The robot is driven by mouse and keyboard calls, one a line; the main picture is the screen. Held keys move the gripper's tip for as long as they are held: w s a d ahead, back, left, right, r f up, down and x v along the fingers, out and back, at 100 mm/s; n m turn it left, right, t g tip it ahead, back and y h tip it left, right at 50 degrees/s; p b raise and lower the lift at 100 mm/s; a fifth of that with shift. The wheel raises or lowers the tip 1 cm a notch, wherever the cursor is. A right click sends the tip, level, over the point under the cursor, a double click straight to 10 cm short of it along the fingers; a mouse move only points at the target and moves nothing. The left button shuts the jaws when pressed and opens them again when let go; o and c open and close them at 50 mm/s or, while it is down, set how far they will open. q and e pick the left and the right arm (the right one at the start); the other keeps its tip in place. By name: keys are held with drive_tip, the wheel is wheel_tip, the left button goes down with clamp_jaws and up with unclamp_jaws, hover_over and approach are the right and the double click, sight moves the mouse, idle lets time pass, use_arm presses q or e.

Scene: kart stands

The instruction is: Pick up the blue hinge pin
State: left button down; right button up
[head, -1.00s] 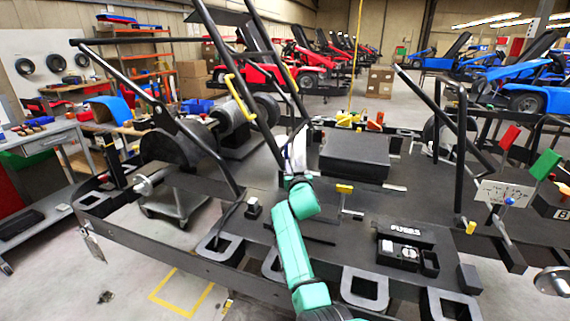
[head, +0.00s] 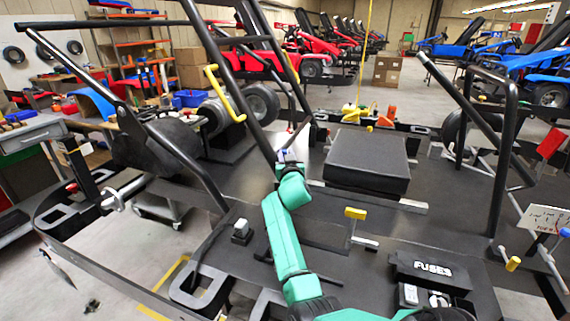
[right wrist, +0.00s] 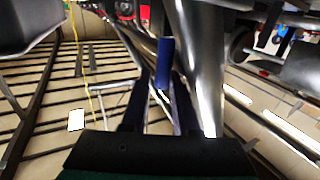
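The blue hinge pin (right wrist: 165,62) shows in the right wrist view as a blue upright cylinder beside a grey metal tube. In the head view my right gripper (head: 287,162) is small, at the end of my green arm, by the foot of a black frame tube. A small blue spot (head: 284,152) there may be the pin. My left gripper is out of view.
Black kart tubes (head: 262,115) rise close to my right gripper. A black box (head: 368,162) sits on the kart floor to its right, and a fuse box (head: 432,272) is nearer. A yellow-topped lever (head: 355,213) stands between. A grey bench (head: 35,135) is at the left.

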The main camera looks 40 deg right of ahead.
drive_tip(key=shift+s+a+r, duration=0.35)
drive_tip(key=shift+s+a, duration=0.1)
drive_tip(key=shift+a, duration=0.25)
clamp_jaws()
drive_tip(key=shift+d, duration=0.1)
drive_tip(key=shift+r, duration=0.15)
idle(0.3)
